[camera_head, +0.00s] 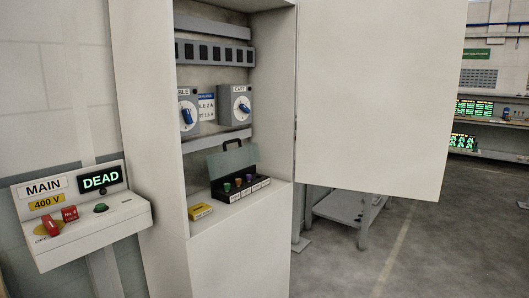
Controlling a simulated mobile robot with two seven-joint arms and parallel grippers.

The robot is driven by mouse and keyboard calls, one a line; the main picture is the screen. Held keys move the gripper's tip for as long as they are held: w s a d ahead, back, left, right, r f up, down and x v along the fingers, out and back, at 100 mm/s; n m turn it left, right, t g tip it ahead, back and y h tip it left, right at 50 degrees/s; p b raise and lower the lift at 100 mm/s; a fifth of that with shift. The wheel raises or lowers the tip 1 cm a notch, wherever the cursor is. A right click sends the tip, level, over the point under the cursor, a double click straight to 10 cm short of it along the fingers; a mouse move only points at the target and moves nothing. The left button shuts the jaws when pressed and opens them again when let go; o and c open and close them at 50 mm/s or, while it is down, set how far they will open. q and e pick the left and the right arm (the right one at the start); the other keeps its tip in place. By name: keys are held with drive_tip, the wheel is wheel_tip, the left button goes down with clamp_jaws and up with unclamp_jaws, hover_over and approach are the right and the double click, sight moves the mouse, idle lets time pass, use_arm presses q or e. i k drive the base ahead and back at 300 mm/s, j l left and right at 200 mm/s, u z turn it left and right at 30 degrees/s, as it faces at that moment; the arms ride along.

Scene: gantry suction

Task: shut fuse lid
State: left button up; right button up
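The fuse box (243,192) is a dark tray on the cabinet's lower shelf, with several coloured fuses in it and white labels along its front. Its grey-green lid (231,160) stands raised behind the fuses, with a dark handle (232,145) at its top edge. The lid is open. Neither my left nor my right gripper shows in the head view.
A yellow block (200,211) lies left of the fuse box. The cabinet door (380,95) stands open to the right. Two switches with blue handles (244,106) are above. A control panel (80,215) reading MAIN and DEAD juts out at left.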

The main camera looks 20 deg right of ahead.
sight(237, 140)
drive_tip(key=i+z, duration=0.2)
drive_tip(key=z, duration=0.35)
drive_tip(key=i+l, duration=0.35)
drive_tip(key=i+l+u, duration=0.15)
drive_tip(key=i+l, duration=0.2)
drive_tip(key=l, duration=0.15)
drive_tip(key=i+l, duration=0.35)
drive_tip(key=i+l+u, duration=0.1)
drive_tip(key=i+l, duration=0.25)
drive_tip(key=l, duration=0.2)
drive_tip(key=i+l, duration=0.3)
drive_tip(key=l, duration=0.2)
drive_tip(key=j+u, duration=0.05)
